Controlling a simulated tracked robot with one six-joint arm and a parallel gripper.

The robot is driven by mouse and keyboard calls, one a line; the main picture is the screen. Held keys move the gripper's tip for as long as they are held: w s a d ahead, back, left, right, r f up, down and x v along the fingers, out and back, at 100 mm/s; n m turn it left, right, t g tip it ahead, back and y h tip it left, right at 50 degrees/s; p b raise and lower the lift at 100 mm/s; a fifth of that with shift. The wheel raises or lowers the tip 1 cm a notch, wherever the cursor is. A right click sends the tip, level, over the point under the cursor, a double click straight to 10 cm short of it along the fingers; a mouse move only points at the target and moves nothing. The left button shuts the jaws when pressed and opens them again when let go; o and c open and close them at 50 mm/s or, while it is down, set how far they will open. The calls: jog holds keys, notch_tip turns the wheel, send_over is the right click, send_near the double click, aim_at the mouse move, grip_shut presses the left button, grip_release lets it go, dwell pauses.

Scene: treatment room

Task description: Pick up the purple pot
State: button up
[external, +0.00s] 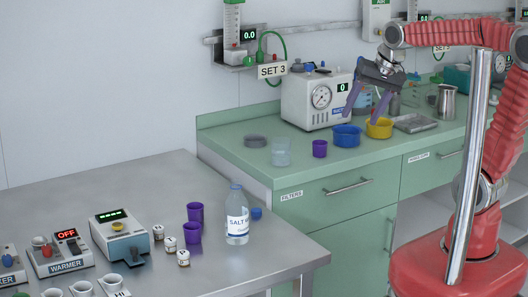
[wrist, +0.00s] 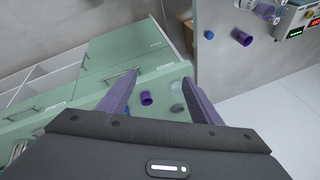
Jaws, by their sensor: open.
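A small purple pot (external: 320,148) stands on the green counter, left of a blue bowl (external: 346,136). In the wrist view a purple pot (wrist: 147,98) shows on the green counter between my fingers, well beyond the tips. My gripper (external: 361,118) is open and empty, raised above the counter by the blue bowl and the yellow bowl (external: 380,128), to the right of the pot. It also shows in the wrist view (wrist: 161,77), its two purple fingers spread. Two more purple cups (external: 194,232) stand on the metal table.
A clear beaker (external: 281,152) and a grey dish (external: 255,141) stand left of the pot. A white gauge box (external: 310,100) is behind it. The counter's front edge before the pot is clear. A water bottle (external: 237,215) and devices occupy the metal table (external: 290,262).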

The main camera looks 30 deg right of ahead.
jog(key=w+a+f+m+g+y, duration=0.1)
jog(key=w+a+f+m, duration=0.3)
jog(key=a, duration=0.6)
jog(key=w+a+r+m+g+y, duration=0.1)
jog(key=w+a+m, duration=0.1)
jog(key=w+a, duration=0.6)
jog(key=m+g, duration=0.3)
jog(key=m, duration=0.4)
send_near(193, 233)
jog(key=w+d+r, duration=0.2)
jog(key=d+r, duration=0.1)
jog(key=shift+w+r+t+y, duration=0.2)
jog(key=shift+t+y, duration=0.1)
jog(key=shift+y, duration=0.1)
jog(key=shift+x, duration=4.3)
jog(key=shift+s, duration=0.1)
